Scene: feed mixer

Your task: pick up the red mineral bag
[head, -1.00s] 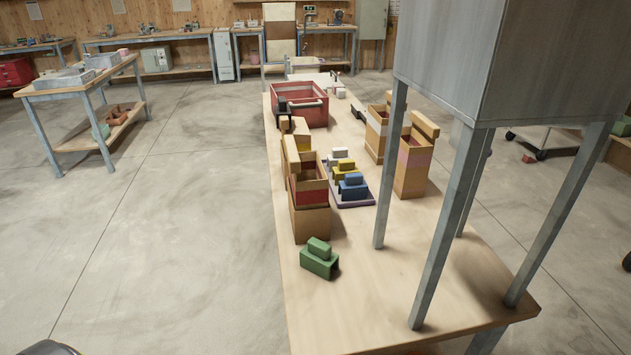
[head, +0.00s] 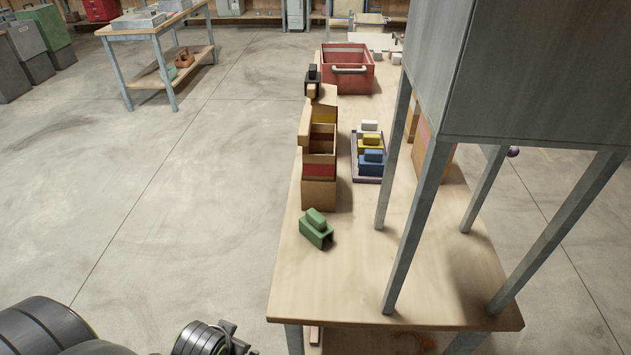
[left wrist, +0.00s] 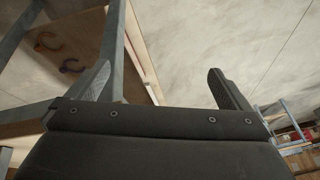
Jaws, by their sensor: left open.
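I cannot make out a red bag for certain in either view. A green block-shaped item (head: 316,230) sits near the front of the long table (head: 290,285). Blue (head: 371,163), yellow (head: 370,145) and white (head: 369,126) items of similar shape sit in a purple tray (head: 368,179) behind it. My left gripper (left wrist: 165,82) is open and empty, its two fingers apart in the left wrist view. In the head view my left arm shows at the bottom left, off the table's front left corner. My right gripper is not in view.
Cardboard boxes with red bands (head: 319,180) line the table's left edge. A red crate (head: 347,70) stands farther back. A grey hopper (head: 530,75) on legs covers the right side. Below, a shelf (left wrist: 60,45) holds small hook-shaped items.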

